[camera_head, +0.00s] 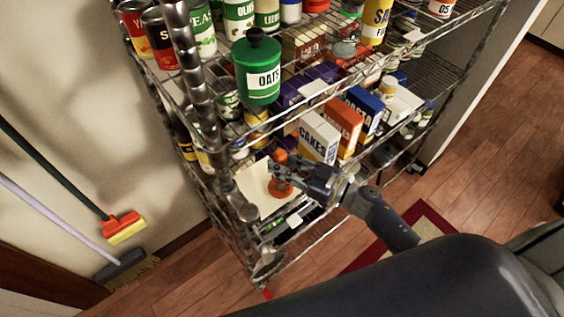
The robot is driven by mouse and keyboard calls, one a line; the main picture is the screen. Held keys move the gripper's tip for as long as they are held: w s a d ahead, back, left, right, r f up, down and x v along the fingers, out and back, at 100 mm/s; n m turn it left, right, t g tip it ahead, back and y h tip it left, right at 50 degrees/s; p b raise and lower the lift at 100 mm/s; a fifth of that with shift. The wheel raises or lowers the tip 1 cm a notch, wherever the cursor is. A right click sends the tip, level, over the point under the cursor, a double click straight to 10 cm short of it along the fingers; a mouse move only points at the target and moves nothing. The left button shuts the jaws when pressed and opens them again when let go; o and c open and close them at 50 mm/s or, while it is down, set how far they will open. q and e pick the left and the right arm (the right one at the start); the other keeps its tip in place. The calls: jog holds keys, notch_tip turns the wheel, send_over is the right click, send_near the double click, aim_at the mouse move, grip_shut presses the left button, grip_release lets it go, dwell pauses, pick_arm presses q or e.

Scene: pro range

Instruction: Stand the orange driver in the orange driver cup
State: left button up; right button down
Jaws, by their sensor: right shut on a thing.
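My right gripper (279,174) reaches in from the lower right to a lower shelf of the wire rack. It is shut on the orange driver (281,157), whose orange top shows just above the fingers. More orange shows below the fingers, over a pale board or sheet on the shelf. I cannot tell whether this lower orange part is the driver or the orange driver cup, nor whether the two touch. The fingers hide the middle of the driver. My left gripper is not in view.
A white cakes box (319,138) and an orange box (345,122) stand close behind the gripper. A green oats canister (257,70) stands on the shelf above. The rack's front post (205,90) is to the left. Brooms lean against the left wall.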

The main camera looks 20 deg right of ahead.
jog(key=shift+f, duration=0.25)
dwell(0.3)
jog(key=c, duration=1.2)
grip_release()
jog(key=v, duration=1.2)
jog(key=s+d+f+m+g+h+b, duration=0.1)
jog(key=s+d+f+m+h, duration=0.2)
jog(key=f, duration=0.7)
jog(key=s+d+f+m+g+h, duration=0.15)
jog(key=f+h, duration=0.25)
jog(key=f, duration=0.6)
jog(key=s+d+f+m+g+h+b, duration=0.1)
jog(key=s+d+f+m+h, duration=0.2)
jog(key=f, duration=0.7)
jog(key=s+a+f+g+h, duration=0.1)
jog(key=s+a+f+g, duration=0.2)
jog(key=s+f, duration=0.6)
jog(key=s+a+f+n+g+h, duration=0.1)
jog(key=s+a+f+g, duration=0.3)
jog(key=s+f, duration=0.5)
jog(key=s+g, duration=0.2)
jog(key=s, duration=0.6)
jog(key=shift+s+b, duration=0.2)
jog(key=shift+b, duration=0.2)
